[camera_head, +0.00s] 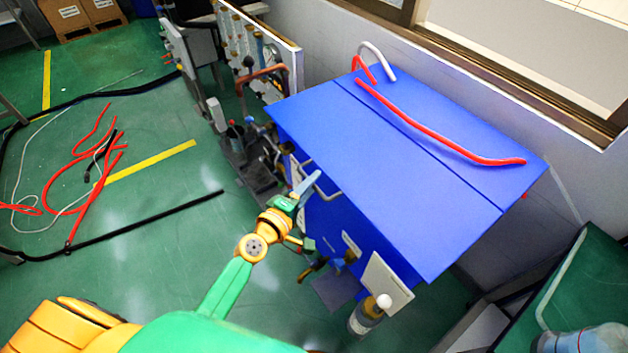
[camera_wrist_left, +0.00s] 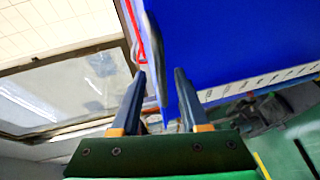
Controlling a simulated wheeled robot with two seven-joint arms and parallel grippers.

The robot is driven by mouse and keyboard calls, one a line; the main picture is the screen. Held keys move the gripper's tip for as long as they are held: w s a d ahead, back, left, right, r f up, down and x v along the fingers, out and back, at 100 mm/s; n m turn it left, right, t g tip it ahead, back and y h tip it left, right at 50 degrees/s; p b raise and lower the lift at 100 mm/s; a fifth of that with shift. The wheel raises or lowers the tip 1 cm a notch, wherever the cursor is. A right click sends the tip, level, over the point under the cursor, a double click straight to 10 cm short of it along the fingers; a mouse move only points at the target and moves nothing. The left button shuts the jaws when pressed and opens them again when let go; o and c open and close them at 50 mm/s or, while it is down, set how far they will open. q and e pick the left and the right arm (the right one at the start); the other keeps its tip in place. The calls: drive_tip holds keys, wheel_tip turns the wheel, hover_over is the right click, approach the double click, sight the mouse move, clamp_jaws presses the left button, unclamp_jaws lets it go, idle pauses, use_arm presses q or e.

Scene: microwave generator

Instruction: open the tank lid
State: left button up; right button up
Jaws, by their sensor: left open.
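The tank is a large blue box with a flat blue lid (camera_head: 385,150), seen from above in the head view; the lid looks closed. Grey bar handles (camera_head: 326,188) stick out along its left edge. My left gripper (camera_head: 309,184) is at that edge, close to the handles. In the left wrist view, my left gripper (camera_wrist_left: 159,74) is open, with a dark grey bar (camera_wrist_left: 152,50) between its two fingers. Whether either finger touches the bar cannot be told. The blue tank surface (camera_wrist_left: 220,40) fills the upper right there. My right gripper is not in view.
A red hose (camera_head: 440,133) lies across the top of the lid, and a white hose (camera_head: 378,58) curves at its back edge. A wall with a window stands behind the tank. Valves and a bottle (camera_head: 363,320) sit below the front edge. Red hoses (camera_head: 85,175) lie on the green floor.

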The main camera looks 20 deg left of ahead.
use_arm(q)
drive_tip(key=shift+w+f, duration=0.3)
drive_tip(key=shift+w, duration=0.35)
drive_tip(key=shift+s+r, duration=0.15)
drive_tip(key=shift+s, duration=0.05)
clamp_jaws()
drive_tip(key=shift+r, duration=0.1)
idle(0.6)
